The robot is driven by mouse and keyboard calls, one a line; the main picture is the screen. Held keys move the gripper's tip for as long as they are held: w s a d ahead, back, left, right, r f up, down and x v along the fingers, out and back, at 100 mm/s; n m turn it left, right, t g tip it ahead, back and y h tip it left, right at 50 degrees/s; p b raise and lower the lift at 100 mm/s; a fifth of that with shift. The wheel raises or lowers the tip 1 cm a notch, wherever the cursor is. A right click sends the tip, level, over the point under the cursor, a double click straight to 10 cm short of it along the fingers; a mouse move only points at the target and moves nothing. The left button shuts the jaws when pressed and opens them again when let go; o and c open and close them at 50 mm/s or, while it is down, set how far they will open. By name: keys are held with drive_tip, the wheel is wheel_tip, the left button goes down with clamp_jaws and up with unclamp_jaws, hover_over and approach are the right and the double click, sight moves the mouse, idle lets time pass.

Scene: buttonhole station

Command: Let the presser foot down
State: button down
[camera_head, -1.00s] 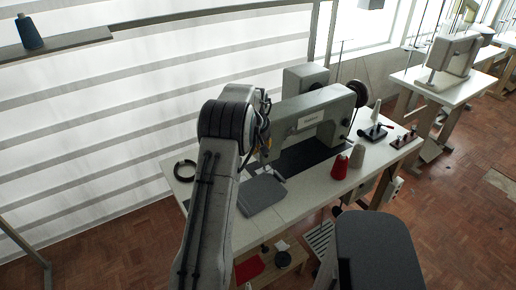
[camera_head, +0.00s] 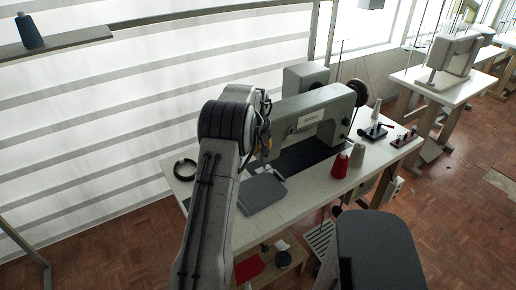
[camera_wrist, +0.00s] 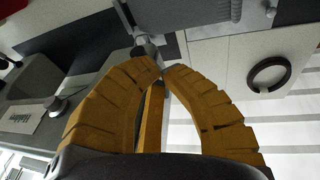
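The grey sewing machine (camera_head: 310,115) stands on a white table in the head view, its needle end partly behind my arm. My gripper (camera_wrist: 162,68) has orange ribbed fingers, and their tips come together in the wrist view. A grey rounded metal part (camera_wrist: 145,46) of the machine shows just beyond the tips. I cannot tell whether the tips touch it or hold anything. In the head view only a little of the orange fingers shows beside the machine's head. The presser foot and its height cannot be made out clearly.
A black ring (camera_head: 185,169) lies on the white table (camera_head: 290,205) at the left. A grey plate (camera_head: 262,193) is near the front. A dark stool seat (camera_head: 378,245) is in front.

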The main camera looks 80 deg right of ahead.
drive_tip(key=shift+a+f, duration=0.1)
drive_tip(key=shift+f, duration=0.1)
drive_tip(key=shift+s+a+f+b, duration=0.15)
drive_tip(key=shift+f+b, duration=0.6)
drive_tip(key=shift+b, duration=0.25)
drive_tip(key=shift+s+a+f+b, duration=0.1)
drive_tip(key=shift+s+f+b, duration=0.05)
drive_tip(key=shift+f+b, duration=0.7)
drive_tip(key=shift+r, duration=0.25)
